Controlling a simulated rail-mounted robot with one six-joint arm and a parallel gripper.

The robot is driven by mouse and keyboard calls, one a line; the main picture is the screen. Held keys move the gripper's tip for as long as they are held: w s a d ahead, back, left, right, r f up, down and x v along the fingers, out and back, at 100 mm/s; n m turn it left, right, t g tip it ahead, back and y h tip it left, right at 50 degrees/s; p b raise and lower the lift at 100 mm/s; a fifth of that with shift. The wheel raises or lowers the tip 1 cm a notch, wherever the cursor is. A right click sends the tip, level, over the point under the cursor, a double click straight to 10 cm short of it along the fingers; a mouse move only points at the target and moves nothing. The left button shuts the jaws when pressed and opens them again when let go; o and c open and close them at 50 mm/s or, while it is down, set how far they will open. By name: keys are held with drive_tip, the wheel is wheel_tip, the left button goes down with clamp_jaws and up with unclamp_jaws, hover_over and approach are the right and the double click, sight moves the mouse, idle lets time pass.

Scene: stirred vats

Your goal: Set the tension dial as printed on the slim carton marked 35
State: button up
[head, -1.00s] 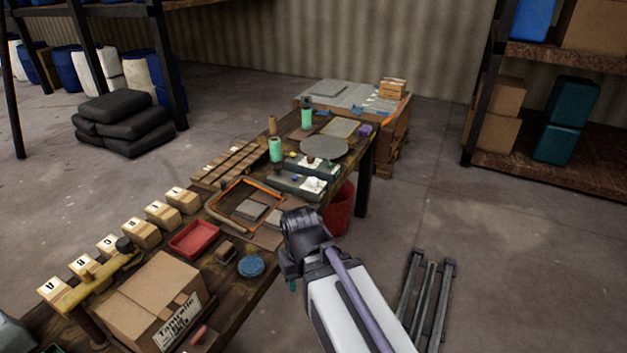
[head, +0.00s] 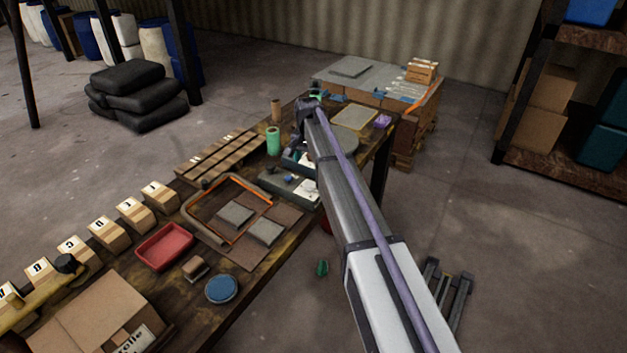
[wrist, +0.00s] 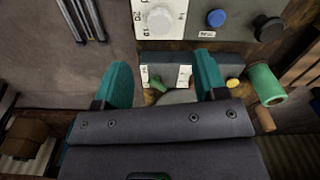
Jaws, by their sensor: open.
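My gripper (head: 311,104) is over the far part of the long table. In the wrist view its two teal fingers (wrist: 163,82) are apart with nothing held between them. A grey control box (wrist: 187,18) there has a white round dial (wrist: 159,20) on a white scale plate with printed numbers, a blue knob and a black knob. A second box (wrist: 205,68) carries a green lever (wrist: 161,86) and a yellow knob, seen between and beside the fingers. In the head view the near box (head: 300,191) is visible; my arm partly hides the other. I cannot make out a carton marked 35.
A green cylinder (wrist: 265,84) stands close to the finger on the right. Lettered small cartons (head: 130,214), a red tray (head: 164,246), a large carton (head: 85,322) and a blue disc (head: 221,289) occupy the near table.

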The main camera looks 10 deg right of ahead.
sight(309, 184)
drive_tip(key=f+b, duration=1)
drive_tip(key=f, duration=0.1)
drive_tip(key=shift+w+d, duration=0.1)
drive_tip(key=shift+d, duration=0.1)
drive_tip(key=shift+r, duration=0.1)
drive_tip(key=c, duration=0.9)
